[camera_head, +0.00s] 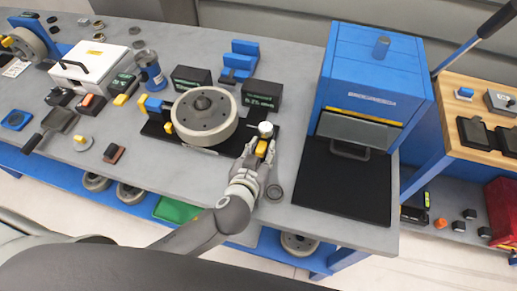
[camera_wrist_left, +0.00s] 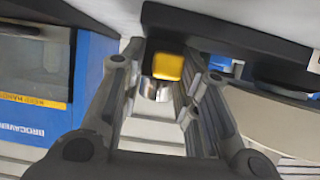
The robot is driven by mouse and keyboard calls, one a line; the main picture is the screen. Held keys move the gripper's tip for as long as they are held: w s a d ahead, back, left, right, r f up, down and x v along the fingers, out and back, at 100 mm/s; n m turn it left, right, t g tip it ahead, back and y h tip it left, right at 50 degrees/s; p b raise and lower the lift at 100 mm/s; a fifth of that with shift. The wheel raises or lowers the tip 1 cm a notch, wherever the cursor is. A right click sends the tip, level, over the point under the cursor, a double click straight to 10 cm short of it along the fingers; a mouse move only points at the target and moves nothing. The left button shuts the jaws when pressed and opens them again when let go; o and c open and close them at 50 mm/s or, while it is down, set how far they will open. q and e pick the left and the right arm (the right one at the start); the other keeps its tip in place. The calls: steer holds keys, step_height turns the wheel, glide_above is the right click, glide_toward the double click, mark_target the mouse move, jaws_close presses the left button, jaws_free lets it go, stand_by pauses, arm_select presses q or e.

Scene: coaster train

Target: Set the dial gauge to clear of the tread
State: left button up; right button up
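The dial gauge (camera_head: 265,129) has a round white head and a yellow part (camera_head: 261,148) below it, at the right end of the black base (camera_head: 232,146). The large grey wheel (camera_head: 205,112) with the tread stands on that base, left of the gauge. My left gripper (camera_head: 259,158) is at the gauge's yellow part. In the left wrist view, the yellow block (camera_wrist_left: 167,66) and a metal cylinder (camera_wrist_left: 153,89) show between my left fingers (camera_wrist_left: 160,85), which stand apart with some room. The gauge's dial face is not readable. My right gripper is out of view.
A blue press-like box (camera_head: 375,70) with a black mat (camera_head: 343,180) stands to the right. Small displays (camera_head: 261,95) and blue blocks (camera_head: 240,58) stand behind the wheel.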

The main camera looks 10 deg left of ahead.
arm_select(q)
steer(key=shift+o, duration=0.9)
steer(key=shift+d, duration=0.1)
steer(key=v, duration=1.2)
steer(key=shift+f, duration=0.1)
